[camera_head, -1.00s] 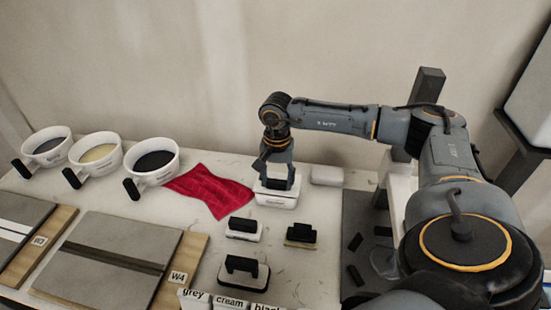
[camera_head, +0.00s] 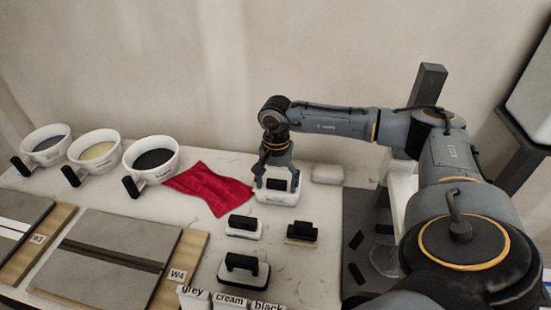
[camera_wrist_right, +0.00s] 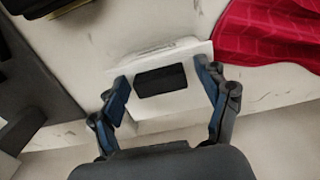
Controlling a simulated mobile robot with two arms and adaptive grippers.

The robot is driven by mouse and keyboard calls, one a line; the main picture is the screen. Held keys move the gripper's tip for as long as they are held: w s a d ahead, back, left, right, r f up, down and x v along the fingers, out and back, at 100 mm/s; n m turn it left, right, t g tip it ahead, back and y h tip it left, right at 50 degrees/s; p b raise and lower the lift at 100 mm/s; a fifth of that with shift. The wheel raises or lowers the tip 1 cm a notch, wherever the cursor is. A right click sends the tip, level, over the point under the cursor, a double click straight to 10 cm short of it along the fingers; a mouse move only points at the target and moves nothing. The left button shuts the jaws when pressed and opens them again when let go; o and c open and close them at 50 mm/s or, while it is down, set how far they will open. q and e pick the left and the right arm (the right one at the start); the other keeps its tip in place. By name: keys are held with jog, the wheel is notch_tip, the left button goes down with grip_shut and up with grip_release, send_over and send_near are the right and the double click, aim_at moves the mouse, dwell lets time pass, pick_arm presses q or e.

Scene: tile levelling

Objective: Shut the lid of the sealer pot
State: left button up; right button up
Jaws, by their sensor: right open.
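The sealer pot (camera_head: 276,198) is a small white box near the back of the worktop, with dark lettering on its front. A black handle block (camera_head: 277,184) sits at its top; it also shows in the right wrist view (camera_wrist_right: 160,80). I cannot tell for sure whether the lid is fully shut. My right gripper (camera_head: 277,179) is open above the pot, with one finger on each side of the black block. In the right wrist view the fingers (camera_wrist_right: 163,88) stand apart, with gaps beside the block. My left gripper is not in view.
A red cloth (camera_head: 212,188) lies just left of the pot. A pale block (camera_head: 327,174) stands close on its right. Black-handled tools (camera_head: 243,227) lie in front. Three white cups (camera_head: 151,160) and tile boards (camera_head: 110,255) are at the left.

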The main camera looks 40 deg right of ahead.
jog(key=shift+d+r+p, duration=0.1)
jog(key=shift+r+p, duration=2.45)
jog(key=shift+r, duration=1.55)
